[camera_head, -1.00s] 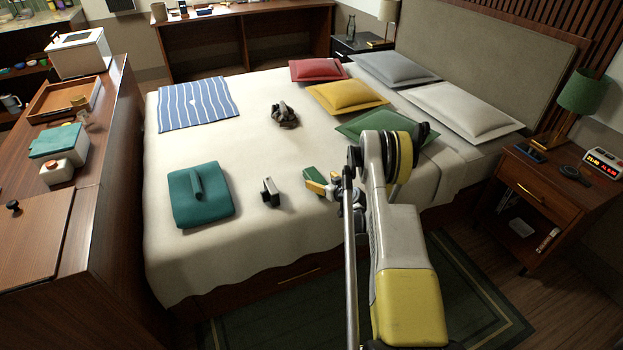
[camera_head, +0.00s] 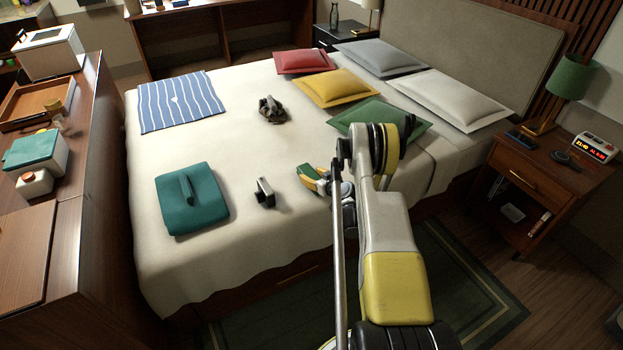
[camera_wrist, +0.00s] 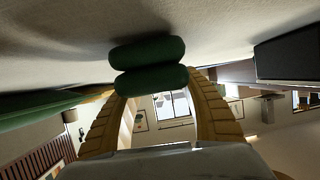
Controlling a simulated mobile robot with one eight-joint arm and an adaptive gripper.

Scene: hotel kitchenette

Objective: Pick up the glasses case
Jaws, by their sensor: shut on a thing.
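The glasses case shows in the wrist view (camera_wrist: 150,66) as a dark green, rounded body with a lengthwise groove. My gripper (camera_wrist: 150,82) has its yellow ribbed fingers on either side of the case and is shut on it. The pale bed cover lies close by the case. I cannot tell whether the case still touches it. In the head view my gripper (camera_head: 312,180) is low over the bed, right of a small dark-and-white device.
The small device (camera_head: 264,193) stands on the bed (camera_head: 250,235). A folded teal item (camera_head: 192,200) lies farther left and a dark crumpled object (camera_head: 271,110) farther back. A green pillow (camera_head: 378,122) is behind my arm. The cover between them is clear.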

